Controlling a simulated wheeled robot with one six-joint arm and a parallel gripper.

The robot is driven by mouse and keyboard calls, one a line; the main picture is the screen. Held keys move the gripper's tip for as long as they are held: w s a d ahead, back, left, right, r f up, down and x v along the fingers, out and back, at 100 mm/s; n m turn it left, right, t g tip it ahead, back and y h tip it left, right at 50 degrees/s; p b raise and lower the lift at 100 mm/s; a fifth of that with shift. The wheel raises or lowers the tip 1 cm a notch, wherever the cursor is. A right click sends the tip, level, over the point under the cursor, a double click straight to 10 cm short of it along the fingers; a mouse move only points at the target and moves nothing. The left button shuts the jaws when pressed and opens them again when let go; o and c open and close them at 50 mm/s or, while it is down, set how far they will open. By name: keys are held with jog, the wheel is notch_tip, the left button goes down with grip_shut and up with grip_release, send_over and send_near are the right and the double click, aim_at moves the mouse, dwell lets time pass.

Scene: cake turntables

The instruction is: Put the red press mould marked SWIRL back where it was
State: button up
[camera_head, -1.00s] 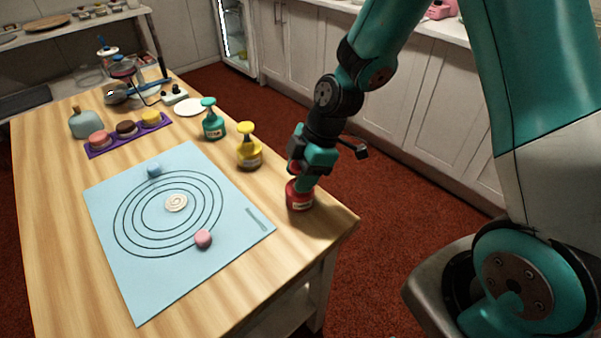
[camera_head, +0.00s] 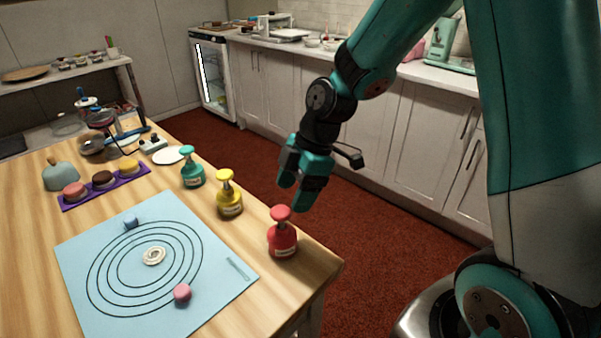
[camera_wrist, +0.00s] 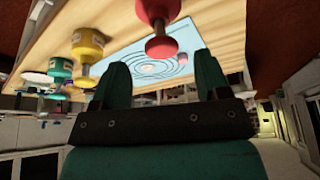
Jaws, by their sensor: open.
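The red press mould (camera_head: 283,238) stands upright on the wooden table near its right front corner, at the end of a row with the yellow and teal moulds. Its label is too small to read. My gripper (camera_head: 293,193) is open and empty, above the red mould's knob and apart from it. In the wrist view the red mould (camera_wrist: 160,22) shows beyond the two open fingers (camera_wrist: 162,85), with nothing between them. A swirl-patterned disc (camera_head: 154,256) lies at the middle of the ringed blue mat (camera_head: 215,283).
The yellow mould (camera_head: 229,197) and teal mould (camera_head: 192,170) stand behind the red one. A pink piece (camera_head: 182,293) and a blue piece (camera_head: 130,221) sit on the mat. A purple tray (camera_head: 75,204) holds macarons. The table's right edge is close to the red mould.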

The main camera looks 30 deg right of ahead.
jog(key=s+a+r+m, duration=0.3)
jog(key=s+r+m, duration=0.2)
jog(key=s, duration=0.4)
jog(key=s+a+r+m, duration=0.4)
jog(key=s+r+m, duration=0.1)
jog(key=s, duration=0.4)
jog(key=shift+s+a+r, duration=0.2)
jog(key=shift+a+r, duration=0.1)
jog(key=shift+r, duration=0.5)
